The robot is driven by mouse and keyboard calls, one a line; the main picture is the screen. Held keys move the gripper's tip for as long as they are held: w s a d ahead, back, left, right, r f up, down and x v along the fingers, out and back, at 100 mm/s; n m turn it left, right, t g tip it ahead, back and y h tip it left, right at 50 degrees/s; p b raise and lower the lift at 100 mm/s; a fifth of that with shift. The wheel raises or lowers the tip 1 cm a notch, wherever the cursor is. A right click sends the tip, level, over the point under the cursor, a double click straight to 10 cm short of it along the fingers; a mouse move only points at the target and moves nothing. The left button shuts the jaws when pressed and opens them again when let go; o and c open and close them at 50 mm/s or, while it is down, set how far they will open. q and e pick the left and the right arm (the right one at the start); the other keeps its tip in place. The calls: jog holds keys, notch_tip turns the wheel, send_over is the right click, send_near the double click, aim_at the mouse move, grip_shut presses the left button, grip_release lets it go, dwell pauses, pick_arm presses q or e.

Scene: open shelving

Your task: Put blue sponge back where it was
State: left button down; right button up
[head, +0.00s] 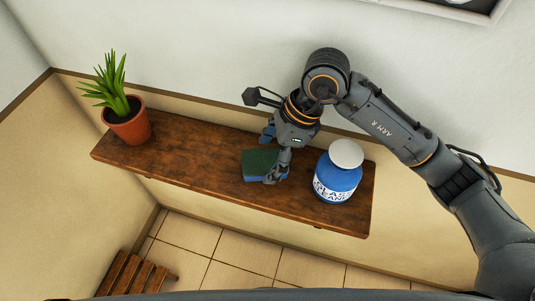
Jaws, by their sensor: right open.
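The blue sponge (262,166) has a dark green top and a blue side. It lies on the brown wooden shelf (200,158), near the middle. My right gripper (269,160) comes down over the sponge from the right, with one finger at its front right corner and the other behind it. The gripper is open; whether the fingers touch the sponge cannot be told. The sponge's right side is partly hidden by the gripper. My left gripper is not in view.
A blue bottle with a white lid (338,172) stands on the shelf close to the right of my right gripper. A potted plant (127,118) stands at the shelf's left end. The shelf between plant and sponge is clear. A slatted wooden piece (132,275) is on the floor below.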

jog(key=p+v, duration=0.2)
jog(key=v, duration=0.4)
jog(key=shift+d+r, duration=0.15)
jog(key=shift+r, duration=0.2)
